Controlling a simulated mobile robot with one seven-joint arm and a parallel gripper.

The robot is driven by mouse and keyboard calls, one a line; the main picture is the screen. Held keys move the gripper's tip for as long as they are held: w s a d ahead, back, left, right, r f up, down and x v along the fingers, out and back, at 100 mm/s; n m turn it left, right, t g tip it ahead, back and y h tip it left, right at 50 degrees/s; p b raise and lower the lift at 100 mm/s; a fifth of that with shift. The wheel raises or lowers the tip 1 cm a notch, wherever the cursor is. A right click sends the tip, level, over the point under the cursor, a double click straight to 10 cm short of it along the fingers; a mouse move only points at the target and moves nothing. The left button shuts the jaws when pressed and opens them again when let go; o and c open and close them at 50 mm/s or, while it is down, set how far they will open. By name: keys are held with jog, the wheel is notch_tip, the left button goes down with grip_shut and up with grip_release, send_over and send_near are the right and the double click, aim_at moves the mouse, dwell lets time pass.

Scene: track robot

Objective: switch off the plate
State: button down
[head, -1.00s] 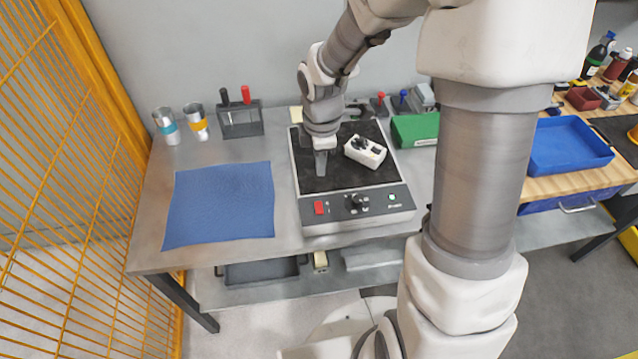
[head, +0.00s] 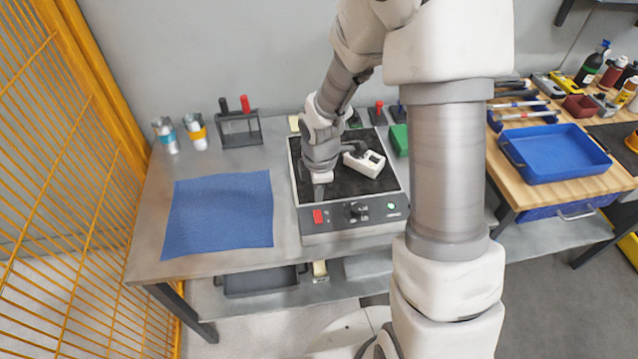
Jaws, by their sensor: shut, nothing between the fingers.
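The plate (head: 376,185) is a dark square hot plate with a grey front panel, standing on the metal bench. Its front panel (head: 343,223) carries a red switch (head: 318,216) at the left, a black knob (head: 357,209) in the middle and a small green light (head: 391,206) at the right. My gripper (head: 318,194) is shut and empty, pointing down over the plate's front left part, just above and behind the red switch. I cannot tell whether the fingertips touch anything. My wrist hides part of the plate's top.
A blue cloth (head: 220,212) lies left of the plate. A green block (head: 399,140) is right of the plate. A yellow mesh fence (head: 75,170) bounds the left.

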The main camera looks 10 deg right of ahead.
aim_at(318, 213)
jog(key=f, duration=0.4)
jog(key=w+f, duration=0.1)
jog(key=f, duration=0.2)
jog(key=shift+b, duration=0.3)
